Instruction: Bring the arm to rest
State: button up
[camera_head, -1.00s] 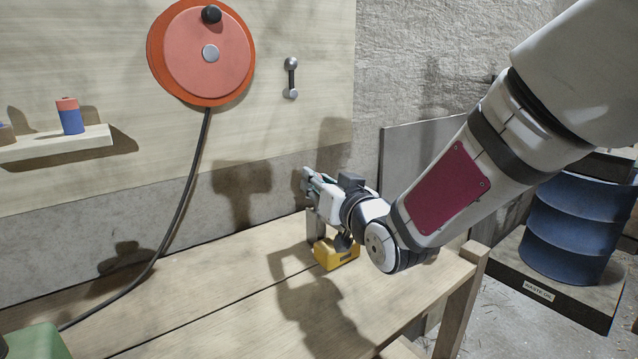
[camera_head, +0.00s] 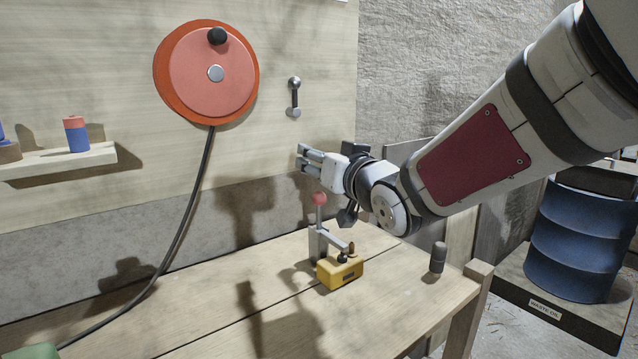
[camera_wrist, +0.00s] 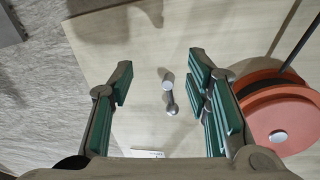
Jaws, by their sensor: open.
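My gripper (camera_head: 310,160) is raised above the wooden workbench (camera_head: 220,310), pointing left toward the wall panel. In the wrist view its green-padded fingers (camera_wrist: 165,95) are spread wide with nothing between them. My arm reaches in from the upper right. Below the gripper, a yellow block device (camera_head: 341,273) with a grey upright and a red-knobbed lever (camera_head: 319,199) stands on the bench, apart from the gripper. A small metal handle (camera_head: 294,97) is on the wall panel; in the wrist view it shows between the fingers, farther off (camera_wrist: 168,92).
A red reel disc (camera_head: 190,75) with a black knob and hanging cable is on the wall panel. A dark peg (camera_head: 438,257) stands near the bench's right end. A blue drum (camera_head: 580,240) stands at right.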

jog(key=shift+r, duration=0.9)
jog(key=s+d+f+m+g+h, duration=0.1)
jog(key=s+d+f+g+h, duration=0.35)
jog(key=s+d, duration=0.35)
jog(key=s+d+f+m+g+h, duration=0.1)
jog(key=s+d+f+g+h, duration=0.2)
jog(key=s+d+f, duration=0.45)
jog(key=s+f+g, duration=0.3)
jog(key=s+g, duration=0.1)
jog(key=s, duration=0.9)
jog(key=s+f+g, duration=0.2)
jog(key=s+g, duration=0.1)
jog(key=s, duration=1)
notch_tip(320, 180, up, 16)
jog(key=d+t+p, duration=0.1)
jog(key=t+p, duration=0.1)
jog(key=p, duration=1.2)
jog(key=shift+f+y, duration=0.25)
jog(key=shift+y, duration=0.1)
